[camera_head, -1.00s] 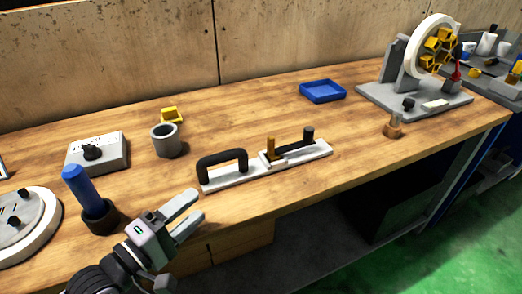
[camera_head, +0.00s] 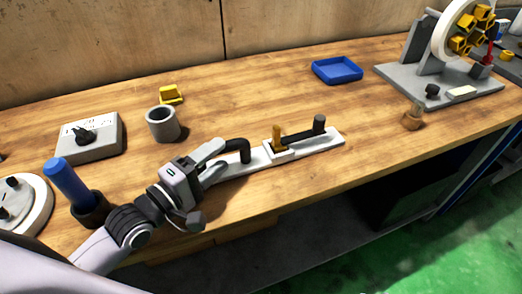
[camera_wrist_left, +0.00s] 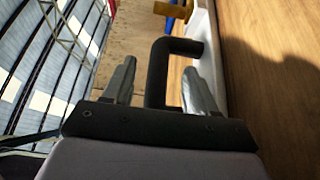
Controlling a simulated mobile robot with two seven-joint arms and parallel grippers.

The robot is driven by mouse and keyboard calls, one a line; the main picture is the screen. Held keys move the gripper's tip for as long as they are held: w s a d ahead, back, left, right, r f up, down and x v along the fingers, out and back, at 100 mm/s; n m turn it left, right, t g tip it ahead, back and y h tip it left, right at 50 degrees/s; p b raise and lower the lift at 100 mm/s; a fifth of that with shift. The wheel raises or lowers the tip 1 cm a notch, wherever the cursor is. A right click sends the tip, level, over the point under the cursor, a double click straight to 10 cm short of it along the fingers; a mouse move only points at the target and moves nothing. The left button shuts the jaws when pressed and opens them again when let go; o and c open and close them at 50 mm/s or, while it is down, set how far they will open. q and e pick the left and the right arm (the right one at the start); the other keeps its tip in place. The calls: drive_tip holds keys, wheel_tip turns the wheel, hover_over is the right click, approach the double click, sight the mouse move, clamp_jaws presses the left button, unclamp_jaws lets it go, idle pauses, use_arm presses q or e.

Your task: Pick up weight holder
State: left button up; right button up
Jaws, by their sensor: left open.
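The long white bar with a black handle, which I take as the weight holder (camera_head: 255,157), lies on the bench near its front edge. A brown peg (camera_head: 277,137) and a black-knobbed lever (camera_head: 305,134) are on its right part. My left gripper (camera_head: 217,160) is open at the bar's left end and hides part of the black handle (camera_head: 243,148). In the left wrist view the black handle (camera_wrist_left: 158,72) stands between the two open fingers (camera_wrist_left: 158,80), with visible gaps on both sides. My right gripper is not in view.
A grey cup (camera_head: 162,125), a yellow block (camera_head: 171,95) and a grey switch box (camera_head: 90,138) stand behind my left arm. A blue-handled tool (camera_head: 68,185) is at the left. A blue tray (camera_head: 337,70) and a wheel stand (camera_head: 440,85) are farther right. The bench middle is clear.

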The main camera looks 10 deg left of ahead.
sight(223, 152)
use_arm(q)
drive_tip(key=shift+x, duration=1.55)
drive_tip(key=shift+c, duration=0.3)
clamp_jaws()
drive_tip(key=shift+r, duration=0.3)
drive_tip(key=shift+r, duration=0.1)
